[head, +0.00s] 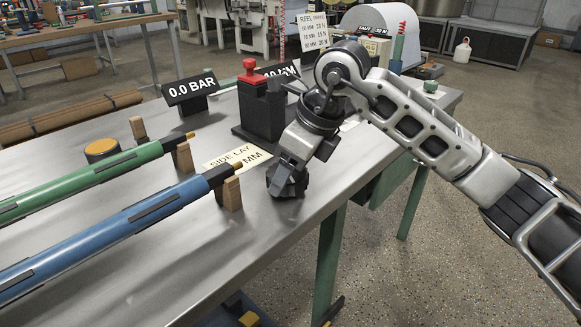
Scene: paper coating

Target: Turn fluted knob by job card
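A dark fluted knob (287,183) sits at the near right edge of the metal table. My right gripper (287,163) points down at the knob, its fingers at the knob's top; whether they are closed on it cannot be told. A yellow label (238,157) reading "SIDE LAY" and "MM" lies left of the knob, partly covered. A white card (313,31) headed "REEL" lists MM and N values in rows behind my arm. A black display (280,72) ending in "MM" is partly hidden. My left gripper is not in view.
A black block with a red top (262,105) stands close behind the gripper. A black display (190,87) reads "0.0 BAR". Green (88,178) and blue (120,236) rollers lie across the table at left on wooden supports. An orange-topped button (101,148) stands behind them.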

